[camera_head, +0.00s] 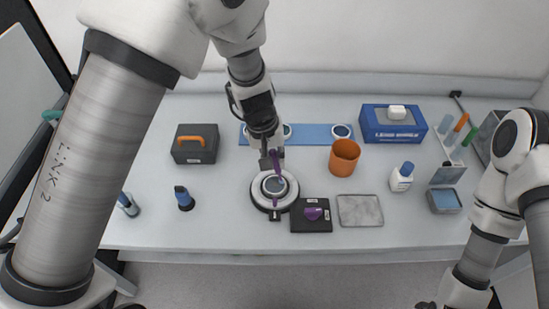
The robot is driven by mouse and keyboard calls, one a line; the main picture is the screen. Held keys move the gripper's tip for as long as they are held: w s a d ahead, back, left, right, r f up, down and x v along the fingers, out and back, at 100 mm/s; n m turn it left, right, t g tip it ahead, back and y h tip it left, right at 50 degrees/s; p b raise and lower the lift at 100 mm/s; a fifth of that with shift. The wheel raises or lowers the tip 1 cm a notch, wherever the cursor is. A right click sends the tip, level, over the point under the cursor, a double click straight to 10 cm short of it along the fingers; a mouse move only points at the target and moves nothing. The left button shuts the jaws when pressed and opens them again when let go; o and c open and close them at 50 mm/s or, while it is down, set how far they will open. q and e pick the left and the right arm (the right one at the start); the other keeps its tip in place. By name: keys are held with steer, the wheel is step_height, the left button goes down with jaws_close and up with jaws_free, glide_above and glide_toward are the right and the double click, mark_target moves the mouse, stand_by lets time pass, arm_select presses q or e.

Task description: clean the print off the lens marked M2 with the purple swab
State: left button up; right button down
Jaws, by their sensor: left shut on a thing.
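My left gripper (271,158) reaches down from above and is shut on the purple swab (276,172). The swab points down over a round lens (269,186) in a pale ring-shaped stand (257,201). Its lower end appears to be at or just above the glass; I cannot tell whether it touches. A small dark tag (275,215) sits at the stand's front, too small to read, so I cannot confirm M2. The print cannot be made out. My right arm runs down the right side and its jaws do not show.
A black tray (298,226) with a purple item lies right of the stand, beside a grey plate (360,210). An orange cup (344,157), white bottle (402,177) and blue box (393,128) stand farther right. A blue mat (313,131) bearing round lenses lies behind.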

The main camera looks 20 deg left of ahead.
arm_select(q)
steer(key=a, duration=0.2)
steer(key=a+p, duration=0.1)
steer(key=shift+w+a, duration=0.25)
steer(key=shift+d, duration=0.1)
steer(key=shift+f+b, duration=0.4)
steer(key=shift+f, duration=0.15)
stand_by(0.6)
steer(key=shift+d, duration=0.1)
steer(key=shift+s+d+b, duration=0.2)
steer(key=shift+d+b, duration=0.7)
steer(key=shift+d, duration=0.15)
